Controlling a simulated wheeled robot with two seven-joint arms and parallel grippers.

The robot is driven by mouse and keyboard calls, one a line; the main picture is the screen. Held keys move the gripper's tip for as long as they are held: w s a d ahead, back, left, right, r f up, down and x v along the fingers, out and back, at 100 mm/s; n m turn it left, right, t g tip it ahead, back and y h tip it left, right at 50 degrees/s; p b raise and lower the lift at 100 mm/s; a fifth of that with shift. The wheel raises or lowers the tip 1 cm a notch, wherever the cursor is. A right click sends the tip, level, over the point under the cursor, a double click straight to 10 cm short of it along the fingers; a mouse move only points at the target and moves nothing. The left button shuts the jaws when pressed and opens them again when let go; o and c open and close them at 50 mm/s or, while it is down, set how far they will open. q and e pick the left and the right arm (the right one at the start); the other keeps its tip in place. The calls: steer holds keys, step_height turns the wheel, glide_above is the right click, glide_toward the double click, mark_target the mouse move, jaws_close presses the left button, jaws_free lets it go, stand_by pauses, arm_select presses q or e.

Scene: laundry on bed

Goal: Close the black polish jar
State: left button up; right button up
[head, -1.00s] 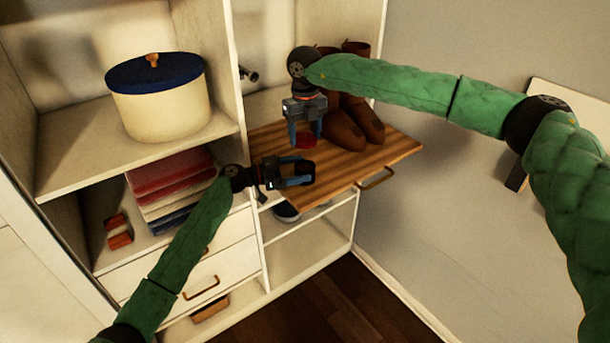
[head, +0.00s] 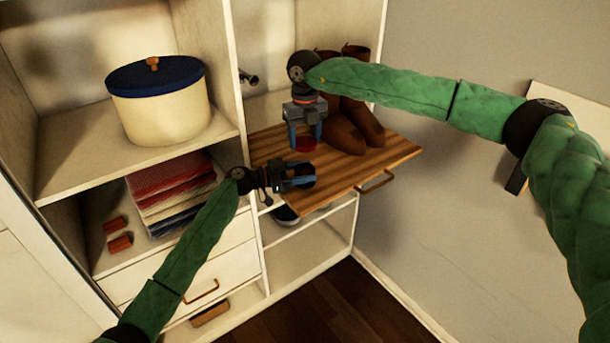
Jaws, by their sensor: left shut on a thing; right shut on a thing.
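A dark round thing, which looks like the black polish jar (head: 308,171), is at the left part of the pull-out wooden board. My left gripper (head: 308,175) comes in from the left and is shut on it; the fingers hide part of it. My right gripper (head: 305,144) points down from above, just behind the jar. Its fingers stand at both sides of a small red round thing (head: 306,145) and are shut on it. Whether the red thing is a lid or another jar cannot be told.
Brown boots (head: 352,132) stand on the wooden board (head: 385,158) right behind my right gripper. A cream pot with a blue lid (head: 160,100) and folded cloths (head: 170,188) sit on shelves at left. The board's front right is clear.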

glide_above(305, 172)
steer(key=shift+w+f, duration=0.15)
steer(key=shift+f, duration=2.3)
steer(key=shift+f, duration=0.85)
steer(key=shift+f, duration=0.55)
